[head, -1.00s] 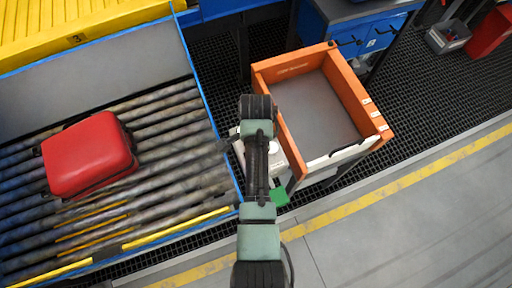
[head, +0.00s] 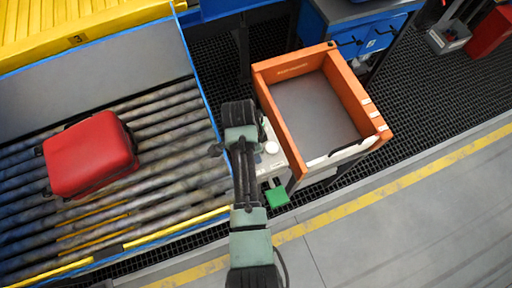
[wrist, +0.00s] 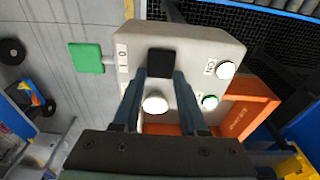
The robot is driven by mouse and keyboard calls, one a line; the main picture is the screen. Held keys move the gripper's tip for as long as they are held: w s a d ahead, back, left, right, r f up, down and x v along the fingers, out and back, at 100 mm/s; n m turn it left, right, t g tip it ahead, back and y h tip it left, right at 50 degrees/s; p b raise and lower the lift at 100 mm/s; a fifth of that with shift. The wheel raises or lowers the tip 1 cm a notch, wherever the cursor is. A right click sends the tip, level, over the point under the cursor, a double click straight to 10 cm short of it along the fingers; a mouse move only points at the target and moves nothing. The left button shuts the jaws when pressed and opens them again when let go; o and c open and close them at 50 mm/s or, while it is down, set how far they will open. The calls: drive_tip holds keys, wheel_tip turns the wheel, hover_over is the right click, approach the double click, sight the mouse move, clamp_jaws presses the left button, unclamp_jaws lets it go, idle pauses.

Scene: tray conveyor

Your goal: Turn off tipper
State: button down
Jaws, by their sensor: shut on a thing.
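A pale control box (head: 268,160) stands beside the orange-walled tipper tray (head: 357,95). My gripper (wrist: 160,72) is shut on the black knob, with one finger at each side. In the head view my arm hides the fingers and part of the box.
A red suitcase (head: 90,155) lies on the roller conveyor (head: 175,150) to the left. A blue cabinet (head: 375,35) stands behind the tray. The grey floor (head: 420,235) in front is clear.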

drive_tip(key=shift+s+a+t+h, duration=0.1)
drive_tip(key=shift+a+t+h, duration=0.1)
drive_tip(key=shift+h, duration=0.35)
drive_tip(key=shift+s+a+t+h, duration=0.1)
drive_tip(key=shift+t+h, duration=0.1)
drive_tip(key=shift+h, duration=0.35)
drive_tip(key=shift+c, duration=2.2)
unclamp_jaws()
drive_tip(key=shift+r, duration=0.1)
drive_tip(key=shift+w, duration=0.1)
drive_tip(key=b+v, duration=0.2)
drive_tip(key=v, duration=1.1)
